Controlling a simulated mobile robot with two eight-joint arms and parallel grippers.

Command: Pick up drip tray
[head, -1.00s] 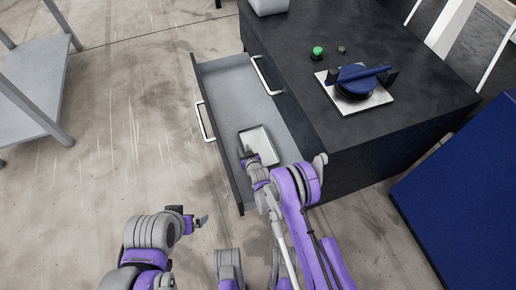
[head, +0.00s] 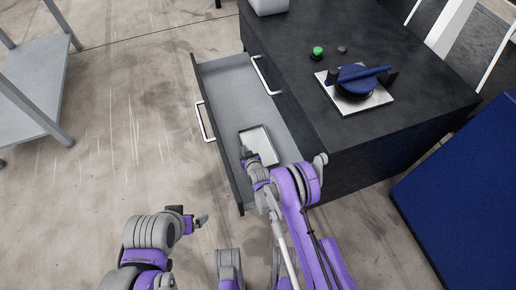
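The drip tray (head: 262,143) is a small shallow rectangular tray, pale inside with a dark rim. It lies in the near end of the open grey drawer (head: 226,88). My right gripper (head: 245,153) is at the tray's left edge, low in the drawer. Its fingers are small and dark in this view, and I cannot tell whether they are closed on the rim. My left gripper (head: 203,220) is out over the floor, left of the drawer's near end, away from the tray. Its finger gap cannot be made out.
The drawer has a silver handle (head: 204,122) on its front. The dark cabinet (head: 420,90) carries a blue round device (head: 357,82) on a pale plate and a green button (head: 317,51). A blue panel (head: 465,195) stands right; a grey table (head: 30,95) stands left. Floor between is clear.

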